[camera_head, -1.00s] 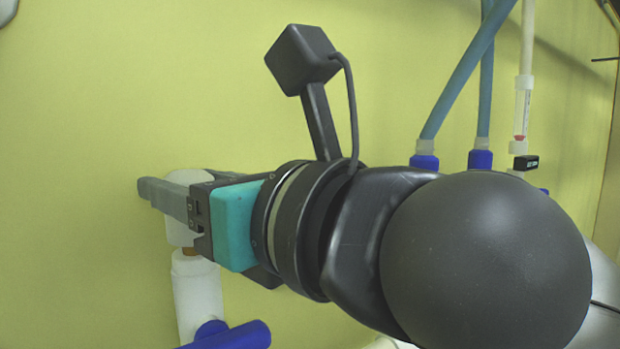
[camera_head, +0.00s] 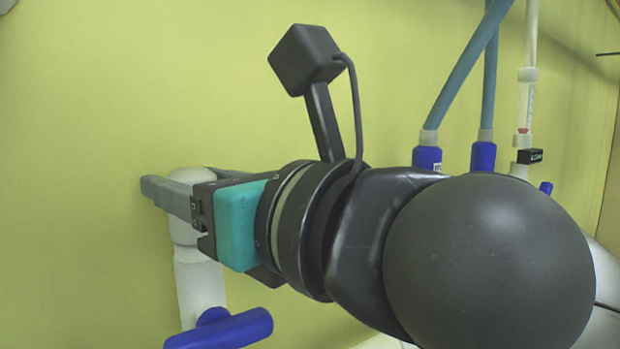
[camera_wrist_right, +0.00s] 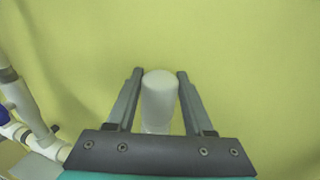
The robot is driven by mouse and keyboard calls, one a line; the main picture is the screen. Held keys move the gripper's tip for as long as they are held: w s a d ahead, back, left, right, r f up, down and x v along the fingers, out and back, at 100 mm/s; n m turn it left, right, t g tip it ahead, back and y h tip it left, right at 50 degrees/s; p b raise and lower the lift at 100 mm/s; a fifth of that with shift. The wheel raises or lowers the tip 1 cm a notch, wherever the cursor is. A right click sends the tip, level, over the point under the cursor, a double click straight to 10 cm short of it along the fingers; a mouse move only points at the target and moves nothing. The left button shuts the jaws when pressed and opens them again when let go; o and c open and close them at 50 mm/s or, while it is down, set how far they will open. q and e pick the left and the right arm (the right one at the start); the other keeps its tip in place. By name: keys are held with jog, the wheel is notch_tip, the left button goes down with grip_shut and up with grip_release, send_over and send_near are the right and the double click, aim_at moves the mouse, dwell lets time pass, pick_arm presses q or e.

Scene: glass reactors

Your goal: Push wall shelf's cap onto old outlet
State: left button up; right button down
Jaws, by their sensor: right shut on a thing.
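The white cap (camera_head: 184,230) sits at the top of the white outlet pipe (camera_head: 198,285) at lower left of the head view, upright and in line with it. No gap shows between them. My right gripper (camera_head: 158,187) reaches in from the right and is shut on the cap. In the right wrist view the cap (camera_wrist_right: 159,100) stands between the two fingers of the gripper (camera_wrist_right: 160,73). The joint between cap and pipe is not visible there. My left gripper is not in view.
A blue valve handle (camera_head: 222,329) sticks out from the outlet pipe below the cap. Blue-green hoses (camera_head: 465,75) with blue fittings and a clear flow tube (camera_head: 524,105) stand at the right. The yellow-green wall (camera_head: 100,100) behind is bare at the left.

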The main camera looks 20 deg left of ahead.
jog(key=shift+c, duration=1)
grip_release()
jog(key=b+v, duration=0.1)
jog(key=v, duration=0.4)
jog(key=shift+s+d+f, duration=0.1)
jog(key=shift+s+d, duration=0.05)
jog(key=shift+d, duration=0.2)
jog(key=b+v, duration=0.7)
jog(key=v, duration=0.2)
jog(key=shift+s+d, duration=0.2)
